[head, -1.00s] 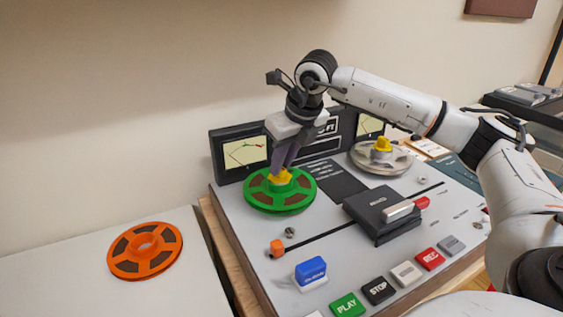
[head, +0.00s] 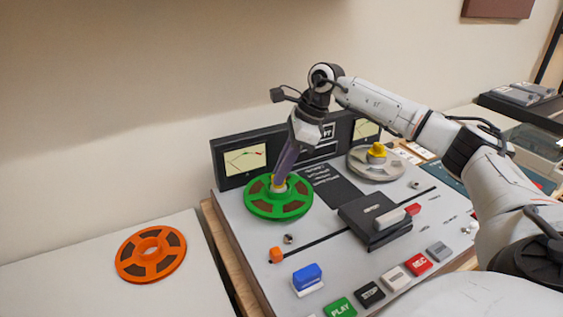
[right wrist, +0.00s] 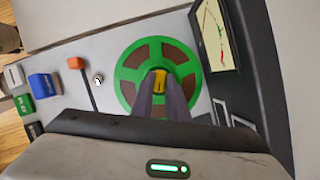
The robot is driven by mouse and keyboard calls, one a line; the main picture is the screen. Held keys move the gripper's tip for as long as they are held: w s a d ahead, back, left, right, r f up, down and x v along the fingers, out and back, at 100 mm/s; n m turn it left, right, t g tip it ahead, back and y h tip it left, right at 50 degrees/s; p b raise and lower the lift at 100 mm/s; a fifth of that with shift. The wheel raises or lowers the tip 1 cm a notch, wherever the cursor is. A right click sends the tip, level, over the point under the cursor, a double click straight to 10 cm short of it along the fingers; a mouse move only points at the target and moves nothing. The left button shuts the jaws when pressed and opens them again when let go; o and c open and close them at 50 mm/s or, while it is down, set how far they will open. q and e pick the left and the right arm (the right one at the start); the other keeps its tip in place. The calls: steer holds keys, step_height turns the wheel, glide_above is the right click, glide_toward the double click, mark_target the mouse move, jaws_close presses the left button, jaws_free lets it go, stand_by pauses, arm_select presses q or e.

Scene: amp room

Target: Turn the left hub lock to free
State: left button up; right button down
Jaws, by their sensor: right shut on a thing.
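The left hub lock (right wrist: 160,81) is a yellow knob at the centre of the green reel (head: 262,207) on the left of the tape deck. My right gripper (head: 278,184) reaches down onto it and is shut on it. In the right wrist view its two fingers lie on either side of the yellow knob, and the green reel (right wrist: 128,92) lies flat around it. The fingers hide most of the knob in the head view. My left gripper is not in view.
A grey reel (head: 362,168) with a yellow hub lock (head: 377,150) sits on the deck's right. An orange reel (head: 150,255) lies on the white table at left. Meters stand behind; a black head cover (head: 368,218), a blue switch (head: 307,275) and several buttons lie in front.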

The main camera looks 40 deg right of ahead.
steer(key=n+p, duration=0.1)
steer(key=n, duration=0.1)
steer(key=n+g+y+p, duration=0.1)
steer(key=n, duration=0.1)
steer(key=shift+w+d+r+n+g+p, duration=0.1)
steer(key=shift+w+n+g+p, duration=0.1)
steer(key=shift+n+g+p, duration=0.15)
stand_by(0.4)
steer(key=c, duration=1.7)
jaws_free()
steer(key=v, duration=1)
steer(key=shift+r, duration=0.1)
steer(key=shift+s, duration=0.15)
